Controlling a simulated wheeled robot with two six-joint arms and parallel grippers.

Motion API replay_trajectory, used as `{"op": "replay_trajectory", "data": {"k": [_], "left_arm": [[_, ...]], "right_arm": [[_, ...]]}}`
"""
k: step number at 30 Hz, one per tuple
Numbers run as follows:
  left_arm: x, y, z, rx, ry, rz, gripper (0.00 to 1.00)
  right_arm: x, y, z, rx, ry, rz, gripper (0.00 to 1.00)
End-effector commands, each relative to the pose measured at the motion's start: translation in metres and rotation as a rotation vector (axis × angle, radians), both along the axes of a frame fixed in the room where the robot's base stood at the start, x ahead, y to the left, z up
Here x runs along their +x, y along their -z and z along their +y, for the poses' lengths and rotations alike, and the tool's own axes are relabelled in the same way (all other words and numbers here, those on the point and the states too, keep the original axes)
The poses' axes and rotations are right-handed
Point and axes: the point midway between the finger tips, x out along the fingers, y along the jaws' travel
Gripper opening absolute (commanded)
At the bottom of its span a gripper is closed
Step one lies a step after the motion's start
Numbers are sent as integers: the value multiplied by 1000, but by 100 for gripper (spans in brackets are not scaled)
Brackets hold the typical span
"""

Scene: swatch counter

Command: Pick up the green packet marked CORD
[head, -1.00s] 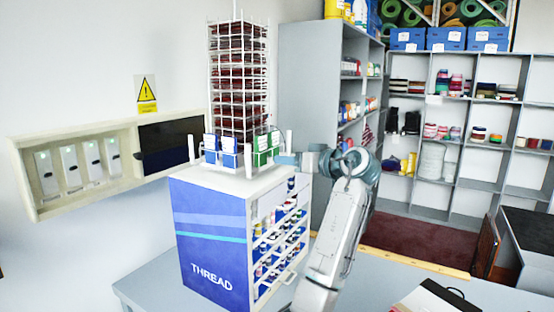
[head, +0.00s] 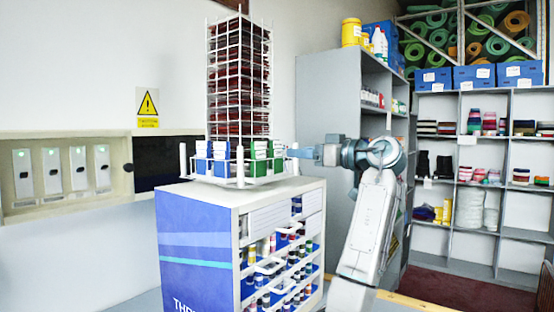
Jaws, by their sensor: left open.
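Green packets (head: 260,150) stand in the low tray at the foot of a white wire rack, on the right side of the tray. Their print is too small to read, so I cannot tell which is marked CORD. Blue packets (head: 222,150) stand to their left. My left gripper (head: 293,153) is open and points left, its tips at the right edge of the green packets. I cannot tell whether it touches them. My right gripper is not in view.
The rack (head: 239,80) holds a tall stack of dark red items and stands on a blue and white thread cabinet (head: 195,240). White posts rise at the tray's corners. A grey shelf unit (head: 330,95) stands behind my arm.

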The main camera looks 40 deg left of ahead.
Motion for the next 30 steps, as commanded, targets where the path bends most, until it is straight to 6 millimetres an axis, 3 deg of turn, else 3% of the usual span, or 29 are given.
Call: {"op": "replay_trajectory", "data": {"k": [15, 24, 30], "left_arm": [[-10, -5, 58, 1, 0, 2, 51], [-10, -2, 63, 1, 2, 1, 51], [-10, -3, 63, 0, 1, 1, 18]], "right_arm": [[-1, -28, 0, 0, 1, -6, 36], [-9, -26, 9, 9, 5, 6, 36], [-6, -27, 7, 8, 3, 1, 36]]}}
